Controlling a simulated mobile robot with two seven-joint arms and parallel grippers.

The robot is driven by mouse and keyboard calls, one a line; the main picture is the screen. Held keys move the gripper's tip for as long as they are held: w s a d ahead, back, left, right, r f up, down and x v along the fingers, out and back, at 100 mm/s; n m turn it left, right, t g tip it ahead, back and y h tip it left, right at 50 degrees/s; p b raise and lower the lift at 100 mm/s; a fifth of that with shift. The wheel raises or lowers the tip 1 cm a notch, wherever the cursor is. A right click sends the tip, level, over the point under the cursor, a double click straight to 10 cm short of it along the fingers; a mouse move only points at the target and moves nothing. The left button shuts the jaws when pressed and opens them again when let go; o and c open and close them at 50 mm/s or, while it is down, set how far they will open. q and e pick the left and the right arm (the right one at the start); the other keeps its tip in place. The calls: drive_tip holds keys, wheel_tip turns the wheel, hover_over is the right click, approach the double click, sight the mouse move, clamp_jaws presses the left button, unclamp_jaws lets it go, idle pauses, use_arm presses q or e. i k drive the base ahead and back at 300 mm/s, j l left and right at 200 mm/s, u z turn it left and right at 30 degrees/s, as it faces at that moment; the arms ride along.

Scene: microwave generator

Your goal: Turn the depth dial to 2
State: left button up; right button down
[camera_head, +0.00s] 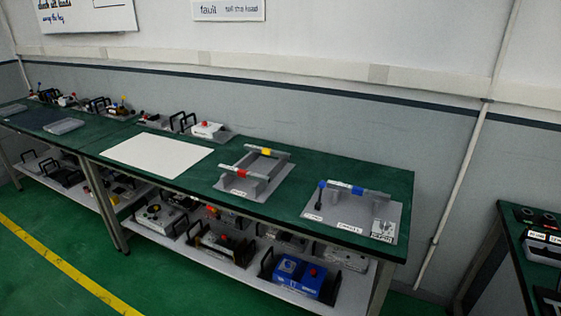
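No depth dial can be made out with certainty in the head view. A dark device with a red spot and white labels (541,221) sits on the green-topped table (513,258) at the right edge; it is cut off by the frame and its details are too small to read. Neither of my grippers is in view.
A long green workbench (385,178) runs along the wall, with grey fixtures holding coloured bars (265,152), a white sheet (157,155) and small devices. Its lower shelf holds several units, including a blue box (297,275). Open green floor (40,280) lies at the lower left.

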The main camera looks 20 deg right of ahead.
sight(385, 223)
drive_tip(key=z, duration=1.25)
